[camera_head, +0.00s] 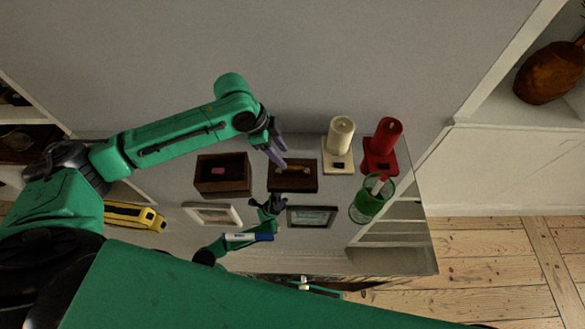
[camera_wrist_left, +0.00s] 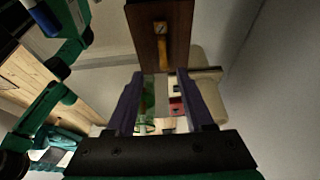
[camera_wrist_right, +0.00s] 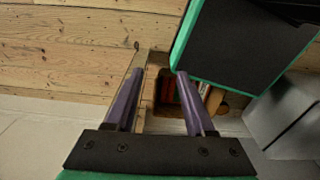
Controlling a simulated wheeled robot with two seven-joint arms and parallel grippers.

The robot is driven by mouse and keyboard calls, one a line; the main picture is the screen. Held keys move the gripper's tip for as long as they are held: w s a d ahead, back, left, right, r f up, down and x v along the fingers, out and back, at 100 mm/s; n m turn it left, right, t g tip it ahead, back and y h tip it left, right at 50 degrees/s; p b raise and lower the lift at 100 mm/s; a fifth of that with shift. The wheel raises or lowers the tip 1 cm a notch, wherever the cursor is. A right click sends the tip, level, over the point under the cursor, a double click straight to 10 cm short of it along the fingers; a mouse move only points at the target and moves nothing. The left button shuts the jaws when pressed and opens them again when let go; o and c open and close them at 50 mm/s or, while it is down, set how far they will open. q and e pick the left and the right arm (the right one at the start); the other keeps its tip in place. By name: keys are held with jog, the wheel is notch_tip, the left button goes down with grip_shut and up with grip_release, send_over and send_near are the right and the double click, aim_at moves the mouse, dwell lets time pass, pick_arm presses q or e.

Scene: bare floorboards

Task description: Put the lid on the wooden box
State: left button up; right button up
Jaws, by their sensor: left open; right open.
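The wooden box (camera_head: 222,188) stands open on the grey surface, left of centre in the head view, with a small pink thing (camera_head: 218,171) inside. The dark brown lid (camera_head: 292,187) lies to its right, with a yellowish handle (camera_head: 294,170) on top. My left gripper (camera_head: 280,158) is open just above and behind the lid, its fingertips near the handle. In the left wrist view the lid (camera_wrist_left: 178,25) is beyond the fingertips, with nothing between the fingers. My right gripper (camera_wrist_right: 160,75) is open and empty; it cannot be made out in the head view.
Two picture frames (camera_head: 212,214) (camera_head: 311,217) lie nearer me. A small green jointed item with a blue part (camera_head: 247,237) is close by.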

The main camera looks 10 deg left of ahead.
aim_at(292, 167)
pick_arm(q)
jog(key=p+x, duration=0.1)
jog(key=x, duration=0.6)
jog(key=shift+w+a+f+p, duration=0.15)
jog(key=shift+w+p, duration=0.1)
jog(key=shift+p, duration=0.1)
jog(key=shift+f, duration=0.2)
jog(key=shift+c, duration=0.3)
pick_arm(e)
jog(key=shift+w+a+r, duration=0.2)
jog(key=shift+w+r, duration=0.7)
jog(key=shift+r, duration=0.1)
pick_arm(q)
grip_shut()
pick_arm(e)
jog(key=shift+a, duration=0.15)
pick_arm(q)
jog(key=shift+w, duration=0.1)
pick_arm(e)
jog(key=shift+s+d, duration=0.1)
jog(key=shift+d, duration=0.15)
